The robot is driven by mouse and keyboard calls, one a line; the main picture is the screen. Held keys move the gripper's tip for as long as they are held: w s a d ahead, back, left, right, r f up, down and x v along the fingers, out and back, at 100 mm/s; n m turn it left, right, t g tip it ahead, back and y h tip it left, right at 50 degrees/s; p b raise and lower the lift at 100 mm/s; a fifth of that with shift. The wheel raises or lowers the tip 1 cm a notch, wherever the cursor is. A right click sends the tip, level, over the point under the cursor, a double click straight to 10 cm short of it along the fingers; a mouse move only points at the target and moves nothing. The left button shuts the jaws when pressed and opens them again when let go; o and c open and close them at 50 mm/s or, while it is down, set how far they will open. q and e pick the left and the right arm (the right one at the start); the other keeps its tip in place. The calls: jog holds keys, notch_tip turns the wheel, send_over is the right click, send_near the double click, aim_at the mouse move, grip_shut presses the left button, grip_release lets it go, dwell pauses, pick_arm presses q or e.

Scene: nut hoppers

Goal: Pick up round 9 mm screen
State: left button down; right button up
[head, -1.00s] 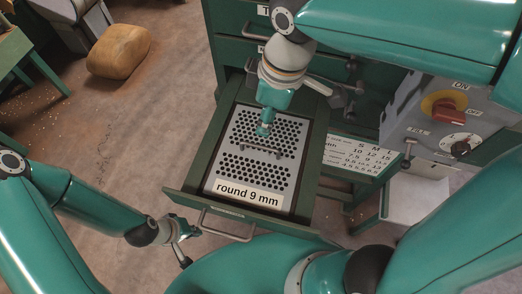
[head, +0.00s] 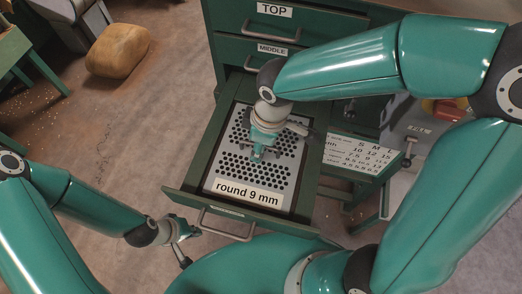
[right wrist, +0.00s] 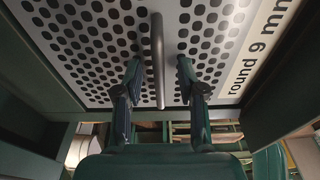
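The round 9 mm screen (head: 226,168) is a light grey plate with dark round holes and a "round 9 mm" label. It lies in the open green drawer (head: 198,166). Its bar handle shows in the right wrist view (right wrist: 157,60). My right gripper (head: 258,153) is over the middle of the screen. In the right wrist view my right gripper (right wrist: 160,72) is open, with one finger on each side of the bar; neither visibly grips it. My left gripper (head: 190,246) is open and empty beside the drawer's front left corner, away from the screen.
The cabinet has closed drawers labelled TOP (head: 274,11) and MIDDLE (head: 272,49) behind the open one. A size chart (head: 362,156) is to the right. A tan sack-like lump (head: 118,50) lies on the floor at left. The floor left of the drawer is mostly clear.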

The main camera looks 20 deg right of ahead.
jog(key=shift+c, duration=0.2)
grip_shut()
dwell(0.5)
